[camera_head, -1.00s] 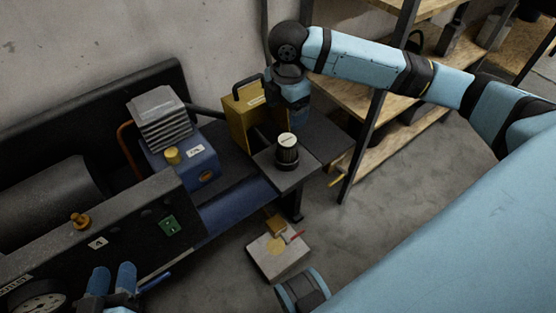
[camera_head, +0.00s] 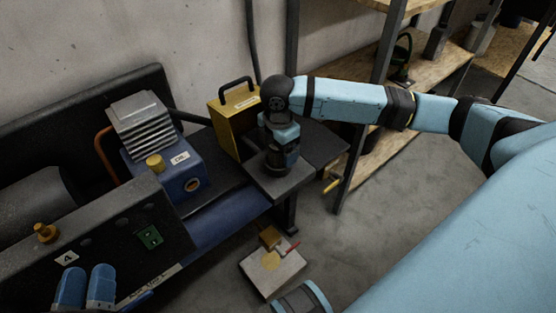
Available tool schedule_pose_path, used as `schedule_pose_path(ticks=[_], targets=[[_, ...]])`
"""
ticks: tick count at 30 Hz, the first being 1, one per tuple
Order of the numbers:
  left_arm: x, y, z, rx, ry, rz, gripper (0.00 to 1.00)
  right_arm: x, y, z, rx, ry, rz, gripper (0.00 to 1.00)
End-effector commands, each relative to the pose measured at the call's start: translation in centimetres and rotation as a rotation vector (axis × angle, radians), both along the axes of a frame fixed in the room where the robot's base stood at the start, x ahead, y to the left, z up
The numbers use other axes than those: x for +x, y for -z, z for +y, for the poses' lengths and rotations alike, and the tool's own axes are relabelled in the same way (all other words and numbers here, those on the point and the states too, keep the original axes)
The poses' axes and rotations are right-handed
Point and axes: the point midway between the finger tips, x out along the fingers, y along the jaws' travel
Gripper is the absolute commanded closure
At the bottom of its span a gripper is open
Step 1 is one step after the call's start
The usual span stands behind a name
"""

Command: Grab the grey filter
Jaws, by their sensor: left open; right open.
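The filter (camera_head: 277,165), a dark grey ribbed cylinder, stands upright on a small dark platform (camera_head: 268,188). My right gripper (camera_head: 283,148) comes down over it from above and hides its pale top and much of its side. Its jaws are open, with the blue fingers around or beside the filter; I cannot tell whether they touch it.
A yellow box (camera_head: 232,122) with a black handle stands just behind the filter. A blue unit with a grey finned block (camera_head: 140,125) is to the left. A flat grey block (camera_head: 272,273) lies on the floor. Wooden shelves (camera_head: 440,75) stand at the right.

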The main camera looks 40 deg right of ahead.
Motion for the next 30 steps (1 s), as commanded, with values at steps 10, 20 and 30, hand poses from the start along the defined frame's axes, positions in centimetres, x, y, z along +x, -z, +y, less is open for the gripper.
schedule_pose_path(ticks=[10,20,30], targets=[[0.1,0.9,-0.1,0.015,0.008,0.027,0.57,0.0,1.2,0.0,0.001,-0.001,-0.002,0.14],[0.1,0.9,-0.1,0.014,0.009,0.028,0.57,0.0,1.2,0.0,0.001,0.0,-0.002,0.69],[0.1,0.0,0.0,0.011,0.005,0.016,0.57,0.1,-0.2,0.0,0.001,0.0,-0.003,0.69]])
